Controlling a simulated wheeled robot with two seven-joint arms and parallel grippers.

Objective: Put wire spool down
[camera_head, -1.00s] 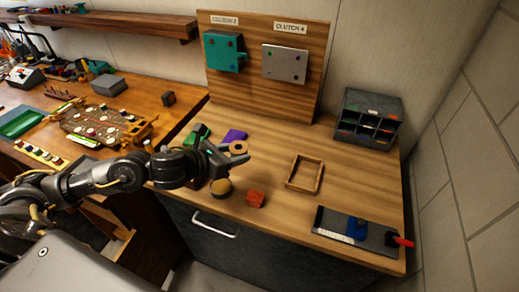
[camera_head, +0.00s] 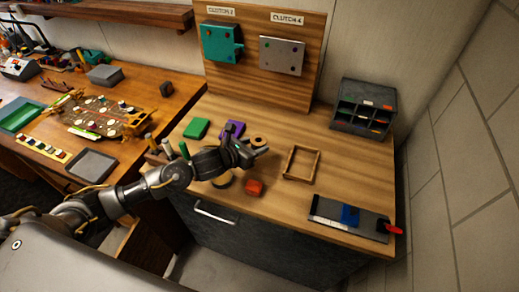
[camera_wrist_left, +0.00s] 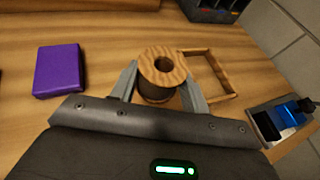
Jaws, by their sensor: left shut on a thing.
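The wire spool (camera_wrist_left: 162,68) has a round wooden top with a hole and a dark wound body. In the left wrist view it sits between the two fingers of my left gripper (camera_wrist_left: 163,85), which is shut on it. In the head view only the spool's pale top (camera_head: 258,141) shows, at the fingertips of my left gripper (camera_head: 254,152). The spool is over the wooden worktop (camera_head: 330,200), left of the empty wooden frame (camera_head: 301,164). I cannot tell whether its base touches the top. My right gripper is not in view.
A purple block (camera_head: 233,129) and a green block (camera_head: 196,128) lie behind the arm. A red block (camera_head: 254,187) is in front. A grey compartment organizer (camera_head: 363,107) stands at the back right, and a dark tray with a blue item (camera_head: 350,216) lies front right.

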